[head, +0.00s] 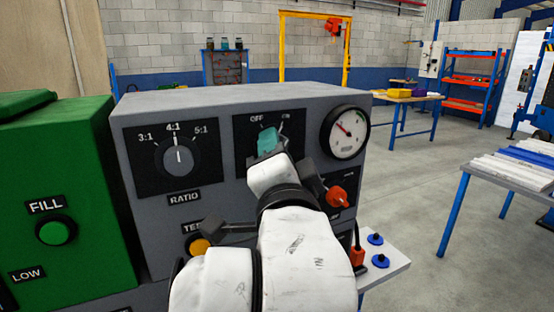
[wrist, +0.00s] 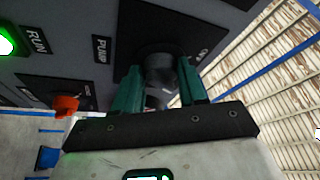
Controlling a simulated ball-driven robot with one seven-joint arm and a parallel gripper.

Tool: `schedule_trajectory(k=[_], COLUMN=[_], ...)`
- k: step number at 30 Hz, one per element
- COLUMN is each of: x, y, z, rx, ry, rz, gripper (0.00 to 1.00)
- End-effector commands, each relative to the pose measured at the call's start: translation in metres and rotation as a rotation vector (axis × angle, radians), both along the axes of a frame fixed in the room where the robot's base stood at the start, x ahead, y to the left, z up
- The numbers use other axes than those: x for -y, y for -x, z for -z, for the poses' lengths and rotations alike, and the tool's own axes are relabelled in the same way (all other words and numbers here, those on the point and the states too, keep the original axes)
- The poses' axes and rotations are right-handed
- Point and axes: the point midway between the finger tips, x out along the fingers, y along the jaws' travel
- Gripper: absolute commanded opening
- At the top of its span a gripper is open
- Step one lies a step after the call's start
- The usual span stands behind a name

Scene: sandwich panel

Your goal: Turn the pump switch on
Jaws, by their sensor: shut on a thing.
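The pump switch's black plate (head: 243,165) is on the front of the grey panel box, marked OFF at left and ON at right. Its dark round knob (wrist: 158,62) shows in the wrist view beside the PUMP label (wrist: 102,49). My gripper (wrist: 158,88) has its two green fingers on either side of the knob and is shut on it. In the head view my gripper (head: 268,141) covers the knob, so its pointing direction cannot be read there.
The ratio knob (head: 178,157) is left of the switch and points near 4:1. A gauge (head: 345,132) and a red-orange knob (head: 337,197) are close on the right. A green box (head: 75,165) stands at left. A lit green RUN light (wrist: 5,43) shows.

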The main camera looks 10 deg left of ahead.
Motion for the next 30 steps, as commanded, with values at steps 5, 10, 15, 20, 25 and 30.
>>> schedule_trajectory(k=[5,10,15,20,25,30], x=[0.0001,0.0002,0.0002,0.0001,0.0001,0.0016], y=[-0.0005,-0.0006,-0.0005,-0.0004,-0.0001,0.0081], z=[0.0004,0.0004,0.0003,0.0001,-0.0001,0.0023], rx=[-0.005,-0.004,-0.003,-0.003,-0.002,0.000], ry=[-0.006,-0.005,-0.004,-0.004,-0.004,-0.004], rz=[-0.001,-0.001,0.000,0.000,0.000,-0.001], gripper=[0.11,0.11,0.54,0.66,0.66,0.66])
